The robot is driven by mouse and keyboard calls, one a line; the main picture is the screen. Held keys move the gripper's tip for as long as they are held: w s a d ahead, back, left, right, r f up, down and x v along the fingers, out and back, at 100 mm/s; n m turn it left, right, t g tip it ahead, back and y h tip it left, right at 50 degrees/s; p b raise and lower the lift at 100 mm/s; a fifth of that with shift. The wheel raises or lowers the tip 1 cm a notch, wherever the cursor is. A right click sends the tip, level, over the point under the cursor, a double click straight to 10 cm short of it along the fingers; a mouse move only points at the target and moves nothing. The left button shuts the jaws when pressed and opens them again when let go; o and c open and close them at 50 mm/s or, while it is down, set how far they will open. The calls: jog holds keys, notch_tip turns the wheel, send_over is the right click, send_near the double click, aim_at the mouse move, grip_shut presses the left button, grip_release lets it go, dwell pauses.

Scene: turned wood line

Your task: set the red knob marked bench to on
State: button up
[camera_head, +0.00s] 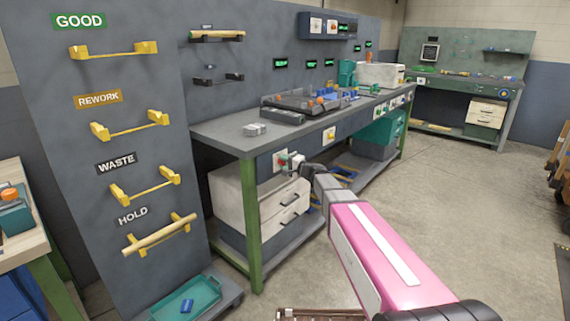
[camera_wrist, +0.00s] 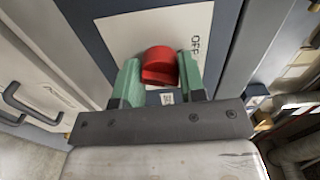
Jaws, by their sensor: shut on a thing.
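The red knob (camera_wrist: 160,62) sits on a white plate (camera_wrist: 150,30) on a dark panel, seen between my fingers in the wrist view. The letters "OFF" read on the plate to the right of the knob. My gripper (camera_wrist: 160,80) has its two green fingers on either side of the knob, shut on it. In the head view my gripper (camera_head: 291,162) reaches the front of the grey bench (camera_head: 225,130), at the plate below its top. The knob's marking "bench" cannot be read.
White drawers (camera_head: 285,210) with dark handles stand under the bench, close below my gripper. A green bench leg (camera_head: 250,215) is to the left. A small grey block (camera_head: 254,129) lies on the bench top. The floor to the right is open.

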jog(key=o, duration=0.9)
jog(key=v, duration=1.1)
